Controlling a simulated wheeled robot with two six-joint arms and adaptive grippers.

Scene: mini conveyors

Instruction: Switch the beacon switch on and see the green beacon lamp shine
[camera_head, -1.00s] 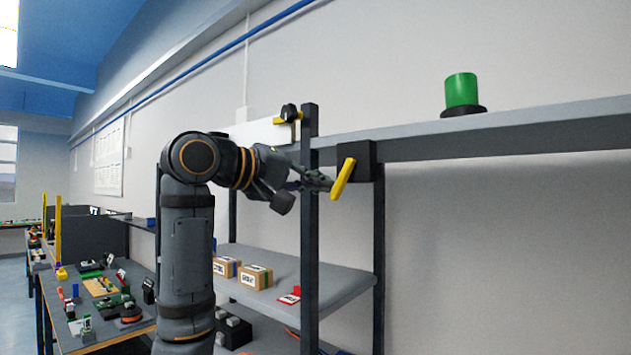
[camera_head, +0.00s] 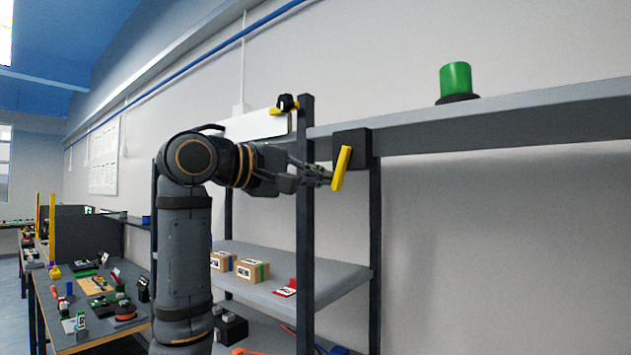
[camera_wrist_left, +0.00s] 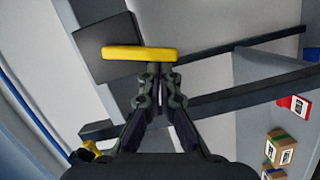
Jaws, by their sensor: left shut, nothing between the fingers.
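The beacon switch is a black box (camera_head: 352,143) on the front edge of the high shelf, with a yellow lever (camera_head: 342,167) standing steeply, its top leaning right. The green beacon lamp (camera_head: 456,78) stands on a black base on that shelf; I see no clear glow. My left gripper (camera_head: 326,177) is shut and empty, its fingertips at the lever. In the left wrist view the yellow lever (camera_wrist_left: 140,53) lies across just beyond the shut fingertips (camera_wrist_left: 159,70); whether they touch cannot be told. My right gripper is not in view.
A dark rack post (camera_head: 305,220) stands close beside my left gripper. The high shelf (camera_head: 530,112) runs right along the wall. A lower shelf (camera_head: 325,286) holds boxes (camera_head: 252,270) and a red item (camera_head: 287,288). A cluttered workbench (camera_head: 85,335) is at left.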

